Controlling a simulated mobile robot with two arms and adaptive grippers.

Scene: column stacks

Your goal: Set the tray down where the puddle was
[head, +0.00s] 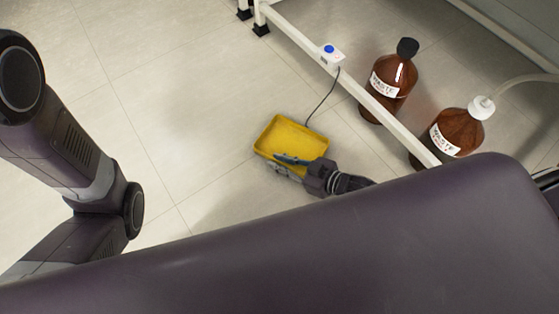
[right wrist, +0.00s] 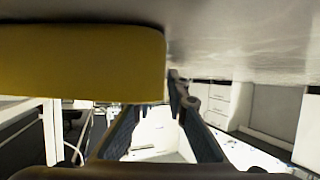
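The yellow tray (head: 292,138) is low over the floor, upright with its open side up. I cannot tell whether its base touches the floor. The tray hides part of one finger. No puddle shows on the bare floor. My left gripper is out of view.
A white rack rail (head: 385,118) runs right of the tray, carrying a small box with a blue button (head: 329,50) and a hanging cable (head: 325,100). Two brown waste bottles (head: 387,85) (head: 455,132) stand beyond it. The tiled floor (head: 140,70) left of the tray is clear.

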